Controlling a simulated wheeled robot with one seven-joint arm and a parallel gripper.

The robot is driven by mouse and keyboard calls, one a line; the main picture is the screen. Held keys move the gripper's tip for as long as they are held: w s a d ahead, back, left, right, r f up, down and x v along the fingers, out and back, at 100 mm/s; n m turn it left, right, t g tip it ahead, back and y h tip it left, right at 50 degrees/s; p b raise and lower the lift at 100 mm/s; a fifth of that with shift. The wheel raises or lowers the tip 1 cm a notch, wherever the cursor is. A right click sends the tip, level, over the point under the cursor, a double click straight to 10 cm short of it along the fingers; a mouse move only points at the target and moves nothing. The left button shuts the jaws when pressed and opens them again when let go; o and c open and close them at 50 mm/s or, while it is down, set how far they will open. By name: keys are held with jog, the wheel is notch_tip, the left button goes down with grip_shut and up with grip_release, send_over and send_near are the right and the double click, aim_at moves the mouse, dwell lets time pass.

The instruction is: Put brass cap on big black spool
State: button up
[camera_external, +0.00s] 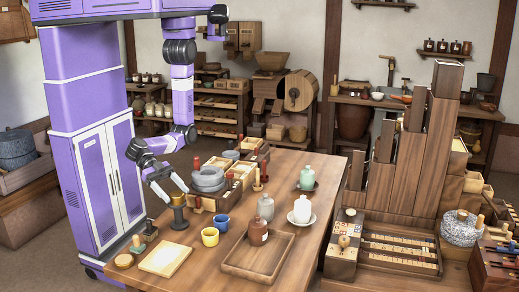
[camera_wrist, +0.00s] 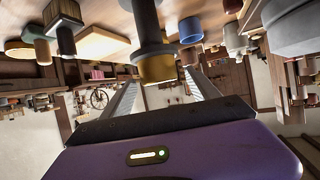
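The big black spool (camera_external: 179,221) stands upright near the left edge of the wooden table. The brass cap (camera_external: 178,199) sits at its top end, under my gripper. In the wrist view, the brass cap (camera_wrist: 157,69) shows at the end of the dark spool (camera_wrist: 149,22). My gripper (camera_external: 177,193) is above the spool, its two fingers spread apart. In the wrist view the fingers (camera_wrist: 163,90) are wide open, with the cap between and just beyond their tips. I see no finger touching the cap. How fully the cap is seated is too small to tell.
A pale board (camera_external: 165,259) lies in front, beside a green-based peg (camera_external: 138,246). A crate with grey rings (camera_external: 207,180) is close behind.

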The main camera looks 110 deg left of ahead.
jog(key=shift+s+r, duration=0.2)
jog(key=shift+r, duration=0.05)
jog(key=b+v, duration=0.1)
jog(key=v, duration=1)
jog(key=shift+s+a+r, duration=0.2)
jog(key=shift+s, duration=0.05)
